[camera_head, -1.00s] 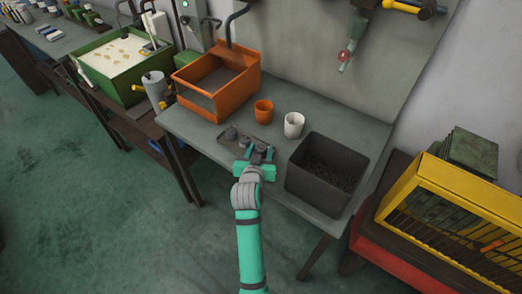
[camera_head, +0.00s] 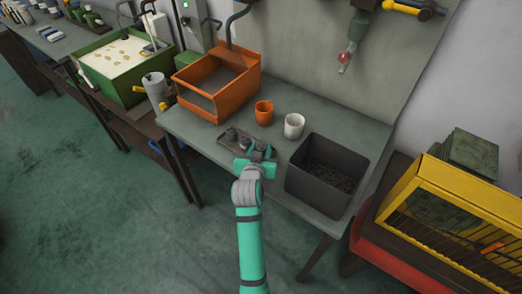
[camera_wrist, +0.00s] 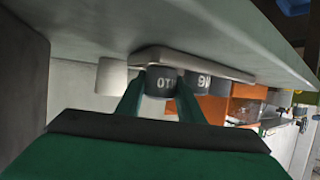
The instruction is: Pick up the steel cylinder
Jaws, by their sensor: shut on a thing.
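A dark grey metal cylinder (camera_wrist: 160,80) with white lettering is between my gripper's two green fingers in the wrist view. My gripper (camera_head: 259,150) is shut on it, at the right end of a small tray (camera_head: 222,145) in the head view. In the head view the held cylinder is mostly hidden by my fingers. A similar lettered cylinder (camera_wrist: 204,80) stands beside it; it also shows in the head view (camera_head: 231,134). The tray (camera_wrist: 185,61) shows behind the cylinders in the tilted wrist view. I cannot tell whether the held cylinder touches it.
An orange cup (camera_head: 264,113) and a white cup (camera_head: 294,126) stand behind my gripper. A dark grey bin (camera_head: 327,176) is close on the right. An orange bin (camera_head: 210,84) stands at the back left of the workbench (camera_head: 185,124). A yellow crate (camera_head: 455,200) is far right.

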